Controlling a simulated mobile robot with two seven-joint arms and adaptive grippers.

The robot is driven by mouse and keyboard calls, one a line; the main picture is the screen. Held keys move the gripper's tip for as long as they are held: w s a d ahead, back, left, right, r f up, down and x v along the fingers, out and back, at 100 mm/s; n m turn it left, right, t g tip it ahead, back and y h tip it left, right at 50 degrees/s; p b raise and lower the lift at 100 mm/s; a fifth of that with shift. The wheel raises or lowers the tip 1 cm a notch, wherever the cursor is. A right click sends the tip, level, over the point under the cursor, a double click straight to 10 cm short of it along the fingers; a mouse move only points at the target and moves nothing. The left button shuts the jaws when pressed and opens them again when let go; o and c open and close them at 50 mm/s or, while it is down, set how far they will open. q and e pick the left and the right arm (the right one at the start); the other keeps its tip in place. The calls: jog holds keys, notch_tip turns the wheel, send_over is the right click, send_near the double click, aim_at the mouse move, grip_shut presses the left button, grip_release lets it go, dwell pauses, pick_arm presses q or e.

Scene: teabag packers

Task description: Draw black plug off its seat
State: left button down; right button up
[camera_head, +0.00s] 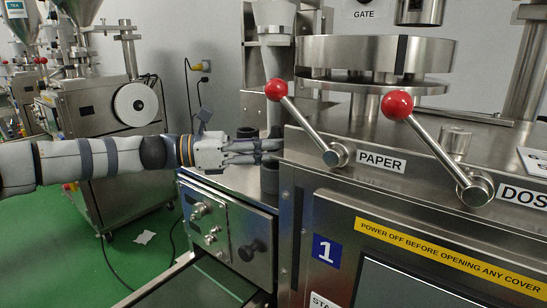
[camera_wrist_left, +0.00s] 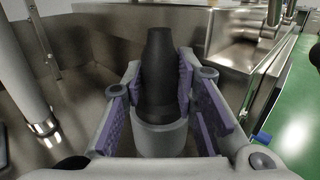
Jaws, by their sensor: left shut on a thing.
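The black plug (camera_wrist_left: 159,75) stands upright and tapered between the purple pads of my left gripper (camera_wrist_left: 160,98) in the left wrist view. The pads press on it from both sides. A grey round seat (camera_wrist_left: 160,139) shows directly below the plug; I cannot tell whether the two are touching. In the head view my left gripper (camera_head: 272,149) reaches in level from the left over the steel ledge. A dark grey cylinder (camera_head: 270,180) shows just under its fingers, and the fingers hide most of the plug. My right gripper is not in view.
The packing machine's front (camera_head: 330,215) stands close to the right of the fingers. Two red-knobbed levers (camera_head: 278,90) (camera_head: 397,104) jut out above it. A grey column (camera_head: 273,55) rises behind the gripper. A control box (camera_head: 230,235) with a black knob sits below the ledge.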

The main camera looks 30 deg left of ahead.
pick_arm(q)
notch_tip(320, 180, up, 18)
jog(key=p, duration=0.4)
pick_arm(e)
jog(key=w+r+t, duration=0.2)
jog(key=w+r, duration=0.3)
